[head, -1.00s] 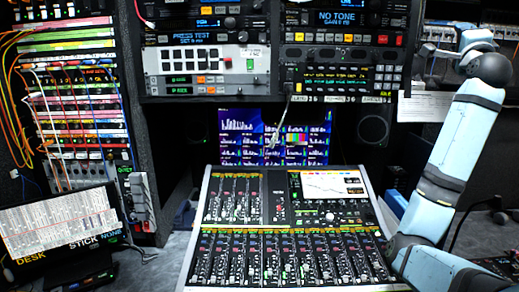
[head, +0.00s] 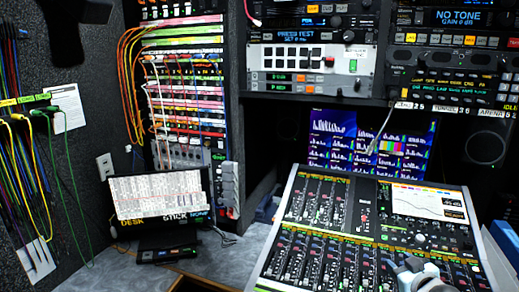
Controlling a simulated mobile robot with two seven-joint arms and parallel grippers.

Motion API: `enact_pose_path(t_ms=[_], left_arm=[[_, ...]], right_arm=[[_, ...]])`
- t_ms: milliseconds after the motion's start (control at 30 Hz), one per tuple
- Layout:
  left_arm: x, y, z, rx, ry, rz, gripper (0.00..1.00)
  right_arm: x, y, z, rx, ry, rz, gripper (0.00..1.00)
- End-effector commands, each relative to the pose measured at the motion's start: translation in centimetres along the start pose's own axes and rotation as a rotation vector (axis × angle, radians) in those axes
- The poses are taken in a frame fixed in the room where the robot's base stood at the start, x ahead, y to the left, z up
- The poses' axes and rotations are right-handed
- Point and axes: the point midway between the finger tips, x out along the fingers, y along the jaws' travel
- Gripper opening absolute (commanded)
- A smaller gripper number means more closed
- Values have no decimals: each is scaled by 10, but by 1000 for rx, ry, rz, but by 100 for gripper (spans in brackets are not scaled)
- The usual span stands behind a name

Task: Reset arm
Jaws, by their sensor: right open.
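My right gripper (head: 411,267) shows at the bottom right of the head view, in front of the lower faders of the mixing console (head: 355,215). Only a small pale part of it shows, and the bottom edge of the picture cuts it off. It is open, and I see nothing held in it. I cannot tell whether it touches the console. My left gripper is not in view.
A patch panel (head: 185,90) with many cables stands left of centre. A small screen (head: 160,197) sits on the grey desk (head: 215,262) beside the console. Monitors (head: 368,140) and equipment racks (head: 305,70) stand behind the console. Cables hang at the far left.

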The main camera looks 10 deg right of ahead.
Motion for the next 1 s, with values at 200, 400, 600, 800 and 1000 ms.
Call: enact_pose_path(t_ms=[200, 400, 600, 800, 1000], left_arm=[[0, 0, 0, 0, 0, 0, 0], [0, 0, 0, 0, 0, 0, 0], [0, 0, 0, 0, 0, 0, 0], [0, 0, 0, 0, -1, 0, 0], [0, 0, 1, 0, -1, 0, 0]], right_arm=[[-61, -90, 130, -195, -156, -200, 48], [-121, -142, 200, -299, -231, -341, 48], [-176, -179, 248, -360, -281, -453, 48], [-195, -218, 254, -275, -285, -465, 48], [-199, -262, 243, -118, -283, -437, 48]])
